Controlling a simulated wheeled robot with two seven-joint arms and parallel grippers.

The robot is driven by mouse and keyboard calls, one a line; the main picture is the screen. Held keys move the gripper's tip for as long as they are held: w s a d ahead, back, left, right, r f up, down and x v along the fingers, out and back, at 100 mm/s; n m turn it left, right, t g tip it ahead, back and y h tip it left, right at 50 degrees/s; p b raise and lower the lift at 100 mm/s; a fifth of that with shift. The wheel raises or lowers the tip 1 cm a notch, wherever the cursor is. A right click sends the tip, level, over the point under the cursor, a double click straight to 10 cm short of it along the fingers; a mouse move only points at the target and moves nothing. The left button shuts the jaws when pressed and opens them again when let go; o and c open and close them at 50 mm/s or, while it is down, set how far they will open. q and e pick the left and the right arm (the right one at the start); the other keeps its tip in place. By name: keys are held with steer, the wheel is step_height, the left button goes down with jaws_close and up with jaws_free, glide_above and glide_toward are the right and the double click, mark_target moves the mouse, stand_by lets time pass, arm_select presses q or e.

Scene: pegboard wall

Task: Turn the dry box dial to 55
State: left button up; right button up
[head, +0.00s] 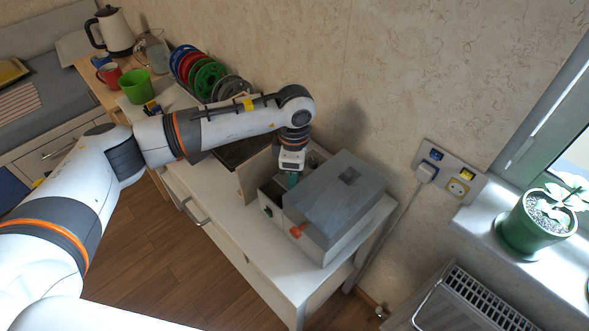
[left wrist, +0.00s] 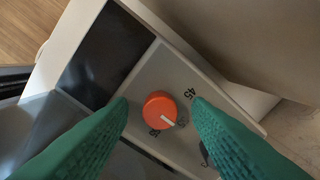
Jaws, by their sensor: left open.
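The dry box (head: 337,206) has a grey lid and stands on the white cabinet. In the left wrist view, the orange dial (left wrist: 160,108) lies on a pale panel (left wrist: 165,72), between the green fingertips of my left gripper (left wrist: 160,102). The gripper is open; I cannot tell whether a finger touches the dial. The dial's white mark points to the lower right. A "45" shows at its upper right; other numbers are hard to read.
An orange part (head: 297,230) sticks out at the box's front. Spools (head: 207,76) stand at the back of the cabinet (head: 222,225). A wall socket panel (head: 449,172) and a potted plant (head: 532,222) are on the right. The cabinet top in front of the box is clear.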

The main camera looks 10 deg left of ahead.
arm_select(q)
step_height(320, 180, up, 12)
steer(key=b, duration=0.2)
steer(key=shift+s, duration=0.15)
stand_by(0.5)
